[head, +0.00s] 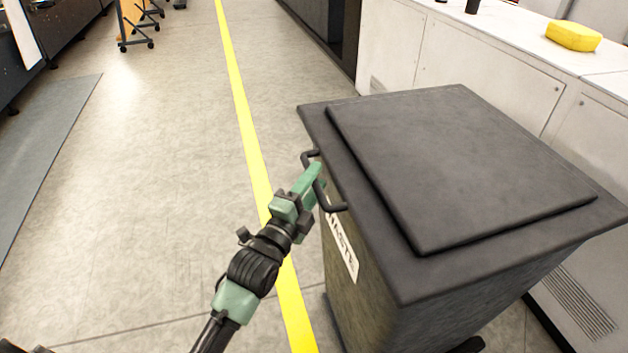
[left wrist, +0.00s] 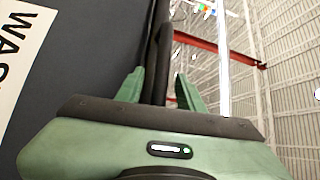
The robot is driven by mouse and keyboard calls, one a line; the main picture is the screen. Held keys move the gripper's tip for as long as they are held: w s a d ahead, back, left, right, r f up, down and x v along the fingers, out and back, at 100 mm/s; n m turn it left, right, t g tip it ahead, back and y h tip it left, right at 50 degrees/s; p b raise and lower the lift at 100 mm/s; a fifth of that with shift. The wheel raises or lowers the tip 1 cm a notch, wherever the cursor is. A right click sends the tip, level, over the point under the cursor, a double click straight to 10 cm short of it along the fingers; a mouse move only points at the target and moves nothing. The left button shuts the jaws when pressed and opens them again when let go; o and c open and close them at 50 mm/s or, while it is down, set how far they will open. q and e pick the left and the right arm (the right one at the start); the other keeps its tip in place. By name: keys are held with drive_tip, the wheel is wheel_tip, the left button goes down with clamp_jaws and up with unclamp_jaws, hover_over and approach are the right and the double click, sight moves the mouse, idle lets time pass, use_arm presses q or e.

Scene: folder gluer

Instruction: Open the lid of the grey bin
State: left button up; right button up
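The grey bin (head: 440,310) stands at the right in the head view, with a "WASTE" label (head: 341,247) on its front side; part of the label shows in the left wrist view (left wrist: 18,50). Its dark lid (head: 460,160) lies flat and shut on top. A dark bar handle (head: 333,207) sticks out from the lid's front edge. My left gripper (head: 316,174) is at this handle. In the left wrist view the handle bar (left wrist: 158,50) stands between the two green fingers (left wrist: 160,88), with a narrow gap at the right finger. My right gripper is not in view.
A white cabinet (head: 470,65) stands behind the bin, with a yellow object (head: 574,36) on its top. A yellow floor line (head: 240,105) runs past the bin's front. The floor to the left is clear up to a grey mat (head: 45,150).

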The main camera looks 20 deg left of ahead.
use_arm(q)
clamp_jaws()
idle(1.3)
